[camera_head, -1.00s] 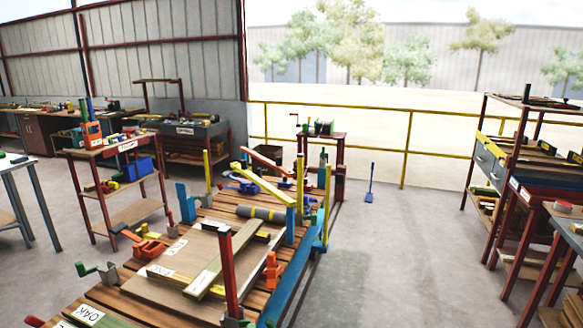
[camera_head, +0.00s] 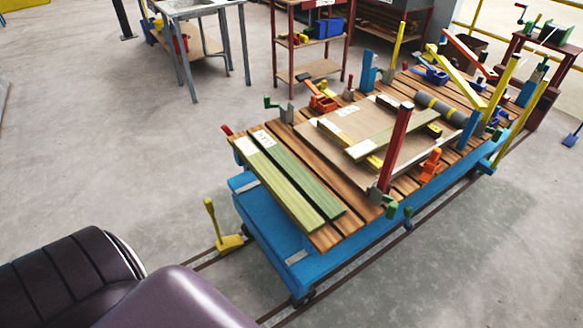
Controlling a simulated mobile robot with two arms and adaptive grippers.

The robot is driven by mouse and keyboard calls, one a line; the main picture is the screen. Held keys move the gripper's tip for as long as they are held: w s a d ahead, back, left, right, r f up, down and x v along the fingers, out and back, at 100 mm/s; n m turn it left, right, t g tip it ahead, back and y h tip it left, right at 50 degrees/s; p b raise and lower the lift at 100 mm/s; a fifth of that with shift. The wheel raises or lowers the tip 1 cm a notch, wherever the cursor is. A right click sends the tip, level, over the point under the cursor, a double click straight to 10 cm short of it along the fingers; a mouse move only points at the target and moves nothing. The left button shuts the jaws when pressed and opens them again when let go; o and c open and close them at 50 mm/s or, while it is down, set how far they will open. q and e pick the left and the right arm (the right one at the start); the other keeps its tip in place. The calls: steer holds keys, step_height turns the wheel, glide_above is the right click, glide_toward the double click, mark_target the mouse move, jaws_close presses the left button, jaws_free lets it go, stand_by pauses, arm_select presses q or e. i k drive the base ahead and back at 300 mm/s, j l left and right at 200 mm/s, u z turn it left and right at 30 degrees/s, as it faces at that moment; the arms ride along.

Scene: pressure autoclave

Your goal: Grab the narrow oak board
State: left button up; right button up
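Two narrow boards lie side by side across the near end of a blue cart's slatted top: a pale yellow-green board (camera_head: 283,188) and a dark green board (camera_head: 300,177). Each has a white label at its far left end, too small to read for sure now; an OAK label showed at this end earlier. Another narrow pale olive board (camera_head: 393,133), also labelled, lies tilted on a wide brown panel (camera_head: 350,125) further along the cart. I cannot tell for certain which board is the narrow oak one. Neither gripper is in view.
The blue cart (camera_head: 300,272) stands on floor rails. A red post (camera_head: 396,148) and several coloured clamps rise from its top. A yellow wheel-stop-like piece with a handle (camera_head: 226,240) stands by the near end. A red shelf rack (camera_head: 312,72) stands behind. Floor left of the cart is clear.

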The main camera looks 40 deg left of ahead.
mark_target(330, 208)
steer(key=i, duration=0.35)
steer(key=i+l+u, duration=0.15)
steer(key=i+u, duration=0.15)
steer(key=u, duration=0.15)
steer(key=i+l+u, duration=0.2)
steer(key=u, duration=0.55)
